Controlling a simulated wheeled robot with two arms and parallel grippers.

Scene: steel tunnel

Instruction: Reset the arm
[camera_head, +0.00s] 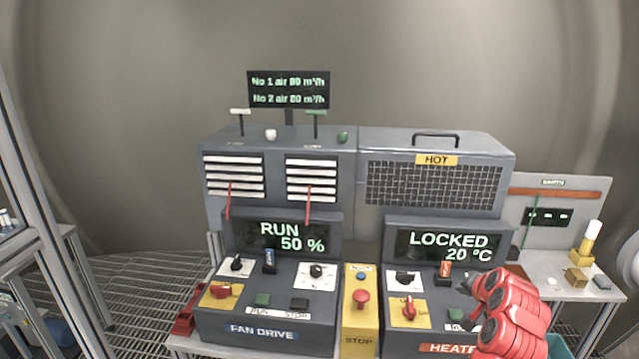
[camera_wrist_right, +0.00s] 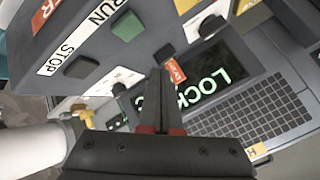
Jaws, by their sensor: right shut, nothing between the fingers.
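My right arm, red, comes in at the lower right of the head view. Its gripper (camera_wrist_right: 158,85) shows in the right wrist view with its two dark fingers shut together and nothing between them. The fingers are in front of the heater panel, whose display (camera_head: 447,243) reads LOCKED 20 °C in the head view. The arm hides part of the heater panel's right side and its label. In the wrist view, a green button (camera_wrist_right: 126,25) and a dark button (camera_wrist_right: 81,66) are beside the RUN and STOP labels. My left gripper is not in view.
The fan drive panel (camera_head: 266,312) stands left, its display reading RUN 50 %. A yellow STOP box (camera_head: 361,325) with a red button stands between the panels. A grille marked HOT (camera_head: 434,186) is behind. A side bench (camera_head: 560,265) holds small items at right.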

